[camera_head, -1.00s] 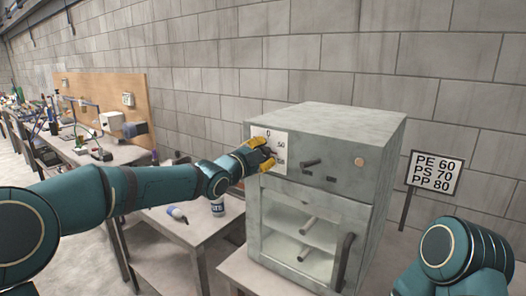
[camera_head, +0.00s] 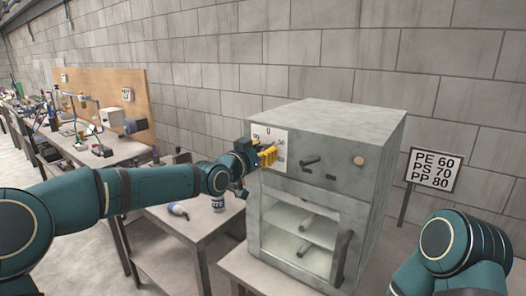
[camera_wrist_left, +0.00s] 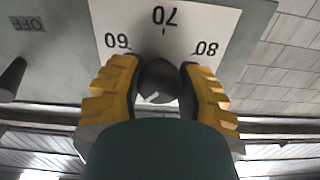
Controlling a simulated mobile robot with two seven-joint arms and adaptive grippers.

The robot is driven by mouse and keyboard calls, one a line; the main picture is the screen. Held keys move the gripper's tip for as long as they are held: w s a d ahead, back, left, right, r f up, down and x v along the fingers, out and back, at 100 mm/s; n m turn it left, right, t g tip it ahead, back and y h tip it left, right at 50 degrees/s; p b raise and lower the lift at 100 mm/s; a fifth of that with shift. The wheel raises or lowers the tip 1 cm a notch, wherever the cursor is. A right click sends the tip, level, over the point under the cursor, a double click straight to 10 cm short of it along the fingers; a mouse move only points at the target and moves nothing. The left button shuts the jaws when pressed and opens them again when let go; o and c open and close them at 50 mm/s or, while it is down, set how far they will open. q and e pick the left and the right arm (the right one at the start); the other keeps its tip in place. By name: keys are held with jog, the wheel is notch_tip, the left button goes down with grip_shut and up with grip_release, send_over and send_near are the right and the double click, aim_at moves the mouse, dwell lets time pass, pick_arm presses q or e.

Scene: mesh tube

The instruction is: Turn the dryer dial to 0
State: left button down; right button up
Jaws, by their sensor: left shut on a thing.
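The dryer (camera_head: 345,120) is a grey metal box with a glass door. A white dial plate (camera_head: 260,131) is at the upper left of its front, with 0 at the top. My left gripper (camera_head: 267,157) is at this plate, its yellow fingers shut on the dark dial knob. In the left wrist view the knob (camera_wrist_left: 158,80) sits between the two fingers (camera_wrist_left: 158,88). The plate (camera_wrist_left: 185,14) shows 60, 70 and 80 upside down there. A small light mark is on the knob, but which number it points at is unclear. My right gripper is out of view.
A sign (camera_head: 432,170) reads PE 60, PS 70, PP 80. A table (camera_head: 185,235) with a bottle and can stands left of the dryer.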

pick_arm(q)
jog(key=n+b, duration=0.1)
jog(key=n, duration=0.2)
jog(key=shift+f+n, duration=0.1)
jog(key=shift+n, duration=0.3)
jog(key=shift+n+b, duration=0.9)
jog(key=shift+n, duration=1.4)
jog(key=c, duration=0.5)
grip_release()
jog(key=shift+v, duration=6)
